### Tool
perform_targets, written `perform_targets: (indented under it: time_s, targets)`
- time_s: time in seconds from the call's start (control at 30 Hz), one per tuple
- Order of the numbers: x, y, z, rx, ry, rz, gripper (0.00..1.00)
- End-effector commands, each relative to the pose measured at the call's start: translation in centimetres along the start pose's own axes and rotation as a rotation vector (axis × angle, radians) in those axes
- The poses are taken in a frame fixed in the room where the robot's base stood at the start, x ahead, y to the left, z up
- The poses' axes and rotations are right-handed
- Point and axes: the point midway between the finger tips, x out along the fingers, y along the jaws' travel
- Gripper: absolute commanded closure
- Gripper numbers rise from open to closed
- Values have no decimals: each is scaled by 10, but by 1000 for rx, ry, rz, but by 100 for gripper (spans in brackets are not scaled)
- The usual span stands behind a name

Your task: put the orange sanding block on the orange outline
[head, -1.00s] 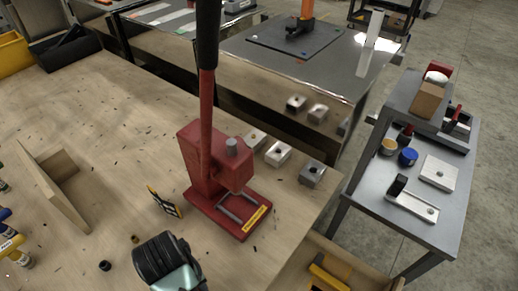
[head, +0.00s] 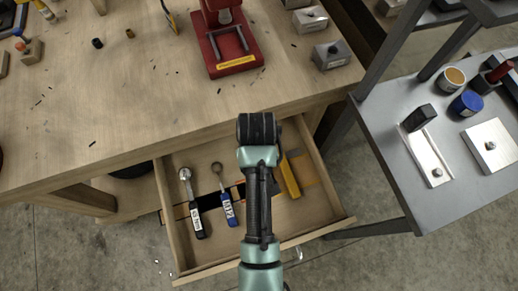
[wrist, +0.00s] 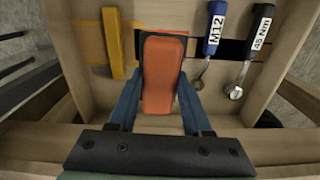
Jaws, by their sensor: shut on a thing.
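The orange sanding block (wrist: 161,75) is between the two blue fingers of my gripper (wrist: 158,88) in the wrist view. My gripper is shut on it, over the open drawer. Part of a flat orange patch, which looks like the orange outline (wrist: 178,34), shows on the drawer floor just beyond the block's far end; the block covers the rest. I cannot tell whether the block touches the floor. In the head view my arm hides the gripper and most of the block.
The open wooden drawer (head: 227,261) also holds a yellow tool (head: 290,176), an M12 tool (head: 228,208) and a 45 Nm tool (head: 197,215) on marked spots. The workbench (head: 130,110) with a red press (head: 232,55) is behind. A grey cart (head: 400,175) stands at the right.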

Motion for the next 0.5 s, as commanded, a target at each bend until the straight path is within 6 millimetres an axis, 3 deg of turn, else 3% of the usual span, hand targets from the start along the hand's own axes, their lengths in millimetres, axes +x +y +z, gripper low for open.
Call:
perform_targets:
  time_s: [0.03,0.27,0.5]
  targets:
    - [18,0,1,-16,-1,0,100]
    - [43,0,3,-50,-2,1,100]
    - [85,0,4,-50,-3,1,100]
